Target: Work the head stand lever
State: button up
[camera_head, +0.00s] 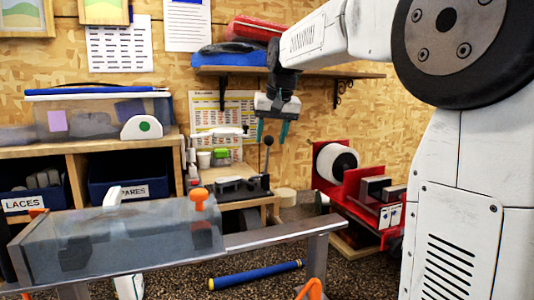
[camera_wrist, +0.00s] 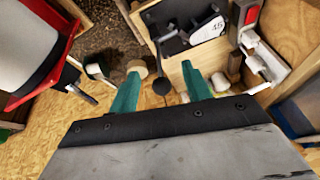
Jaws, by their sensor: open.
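The head stand (camera_head: 240,189) is a black fixture on a small wooden bench. Its lever (camera_head: 266,160) is a thin, roughly upright black rod with a round black knob (camera_head: 268,140) on top. My gripper (camera_head: 272,132) points down above the bench with its teal fingers apart. In the wrist view the knob (camera_wrist: 161,86) shows between the two open fingers of my gripper (camera_wrist: 161,70), and they do not appear to touch it. The head stand (camera_wrist: 185,20) also shows there, with a white label reading 45. I cannot tell the exact height gap to the knob.
A red machine with a white drum (camera_head: 337,162) stands right of the bench. A shelf (camera_head: 300,72) is above.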

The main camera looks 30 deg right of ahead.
aim_at(268, 145)
jog(key=shift+w+d+r, duration=0.25)
jog(key=shift+w+d, duration=0.55)
jog(key=shift+w, duration=0.25)
jog(key=x, duration=0.7)
jog(key=shift+w+f, duration=0.25)
grip_shut()
